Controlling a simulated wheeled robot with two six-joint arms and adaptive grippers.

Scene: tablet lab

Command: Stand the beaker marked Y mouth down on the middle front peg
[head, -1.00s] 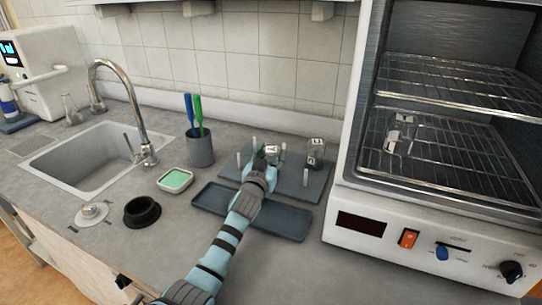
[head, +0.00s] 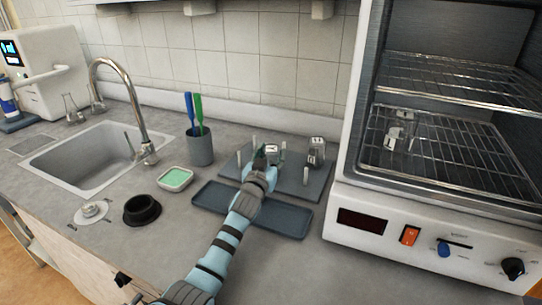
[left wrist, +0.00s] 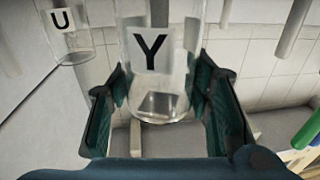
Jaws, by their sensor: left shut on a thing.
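The beaker marked Y (left wrist: 155,60) is clear glass with a white label. It sits between the two fingers of my left gripper (left wrist: 160,105), which is shut on it. In the head view my left gripper (head: 264,160) is over the dark peg board (head: 290,188), and only part of the Y beaker (head: 271,149) shows past it. Pale upright pegs stand on the board, one at its front right (head: 306,175) and one at its left (head: 239,159). The middle front peg is hidden behind my gripper, so I cannot tell whether the beaker is around it. My right gripper is not in view.
Another labelled beaker (head: 317,152) stands at the board's right; the wrist view shows a beaker marked U (left wrist: 68,35). A dark tray (head: 220,197) lies in front. A brush cup (head: 199,150) and green sponge dish (head: 175,179) stand left, the open oven (head: 362,222) right.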

